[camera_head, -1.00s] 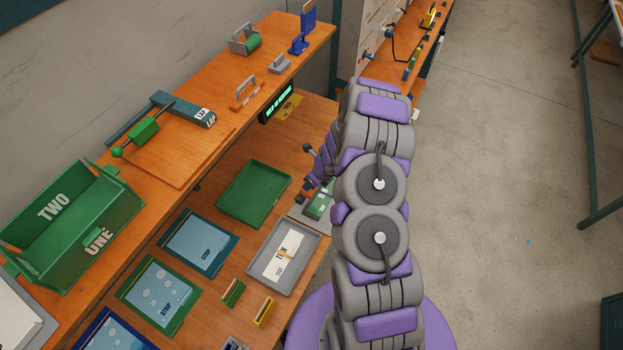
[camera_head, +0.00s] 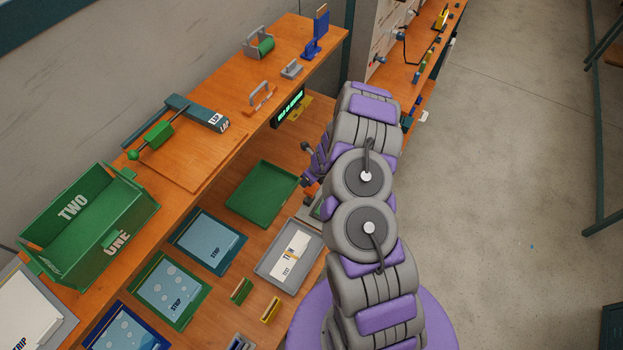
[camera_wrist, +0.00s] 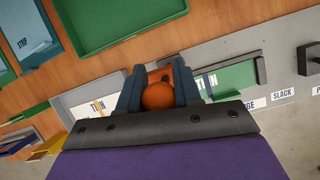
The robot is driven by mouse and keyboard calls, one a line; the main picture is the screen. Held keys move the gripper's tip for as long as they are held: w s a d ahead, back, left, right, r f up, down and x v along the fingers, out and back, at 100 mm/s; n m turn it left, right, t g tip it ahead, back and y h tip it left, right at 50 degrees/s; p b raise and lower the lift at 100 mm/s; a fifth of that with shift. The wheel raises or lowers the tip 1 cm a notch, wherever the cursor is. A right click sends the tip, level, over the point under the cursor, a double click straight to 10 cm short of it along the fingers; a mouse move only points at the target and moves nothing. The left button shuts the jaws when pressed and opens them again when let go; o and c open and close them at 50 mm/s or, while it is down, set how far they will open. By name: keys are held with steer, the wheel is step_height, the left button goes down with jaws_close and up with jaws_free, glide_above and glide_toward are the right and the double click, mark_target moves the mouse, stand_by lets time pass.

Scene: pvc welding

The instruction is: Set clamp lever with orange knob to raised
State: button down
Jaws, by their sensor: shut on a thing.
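The orange knob (camera_wrist: 158,95) of the clamp lever sits between the two fingers of my gripper (camera_wrist: 159,90) in the wrist view. The fingers are shut on it, one on each side. The lever's bar below the knob is hidden by the gripper, so I cannot tell its angle. In the head view my gripper (camera_head: 309,168) is partly hidden by my arm, with a bit of orange (camera_head: 311,188) showing just below it, over the lower bench top.
A grey panel (camera_wrist: 284,75) with a green plate (camera_wrist: 234,79) and labels lies beyond the knob. A green tray (camera_head: 262,194) and a grey tray (camera_head: 289,253) stand close to the gripper's left. The upper shelf (camera_head: 210,150) edge runs beside them.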

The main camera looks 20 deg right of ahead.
steer(key=shift+a+f, duration=0.1)
stand_by(0.3)
steer(key=c, duration=0.8)
jaws_free()
steer(key=shift+w, duration=0.2)
steer(key=shift+s, duration=0.1)
steer(key=v, duration=1.7)
steer(key=shift+p, duration=0.3)
